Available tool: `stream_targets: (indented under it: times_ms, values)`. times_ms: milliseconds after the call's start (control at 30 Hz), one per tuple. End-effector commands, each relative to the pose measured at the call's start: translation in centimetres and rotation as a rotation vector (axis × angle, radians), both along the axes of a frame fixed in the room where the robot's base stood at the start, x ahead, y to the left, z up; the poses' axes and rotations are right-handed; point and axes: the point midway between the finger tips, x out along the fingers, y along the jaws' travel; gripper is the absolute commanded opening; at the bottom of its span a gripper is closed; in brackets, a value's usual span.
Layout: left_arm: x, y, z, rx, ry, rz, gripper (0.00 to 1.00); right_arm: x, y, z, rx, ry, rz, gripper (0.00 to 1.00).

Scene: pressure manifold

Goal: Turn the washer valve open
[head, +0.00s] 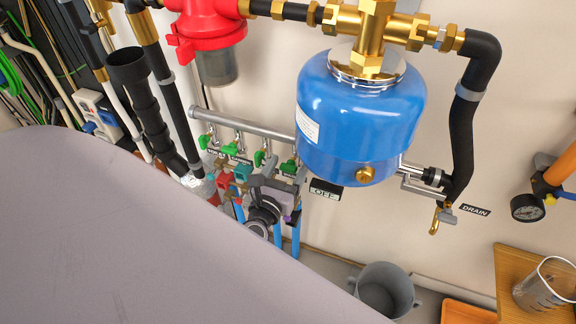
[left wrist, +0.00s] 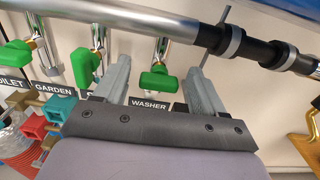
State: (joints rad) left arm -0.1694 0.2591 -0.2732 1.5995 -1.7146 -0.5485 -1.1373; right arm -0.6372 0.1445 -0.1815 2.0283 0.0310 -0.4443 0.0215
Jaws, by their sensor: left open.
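The washer valve has a green handle on a silver stem. In the left wrist view the handle (left wrist: 158,82) sits above the WASHER label (left wrist: 149,105). My left gripper (left wrist: 160,75) is open, with one grey finger on each side of the handle. Gaps show between the handle and both fingers in this view; depth is hard to judge. In the head view the washer valve (head: 289,167) is the rightmost green handle in the row, partly hidden, with my left gripper (head: 285,176) at it. My right gripper is not in view.
Other green valves (left wrist: 85,67) stand close to the left along the grey manifold pipe (head: 240,127). A blue tank (head: 355,115) hangs just right and above. Teal and red fittings (left wrist: 60,108) lie left of the gripper. A grey bucket (head: 385,290) stands below.

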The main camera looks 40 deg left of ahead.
Motion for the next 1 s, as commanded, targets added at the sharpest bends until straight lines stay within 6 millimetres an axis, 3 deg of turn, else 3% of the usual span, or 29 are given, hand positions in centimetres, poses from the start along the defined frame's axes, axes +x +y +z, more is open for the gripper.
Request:
stream_targets:
  times_ms: [400,567,1000]
  values:
    - [0.82,0.22,-0.01,-0.002,0.001,0.001,0.7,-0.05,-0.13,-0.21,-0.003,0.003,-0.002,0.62]
    - [0.8,0.21,-0.01,-0.002,0.001,0.001,0.19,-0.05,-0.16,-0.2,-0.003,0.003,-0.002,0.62]
    - [0.78,0.24,-0.17,-0.074,-0.019,0.001,0.19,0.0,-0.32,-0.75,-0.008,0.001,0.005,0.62]
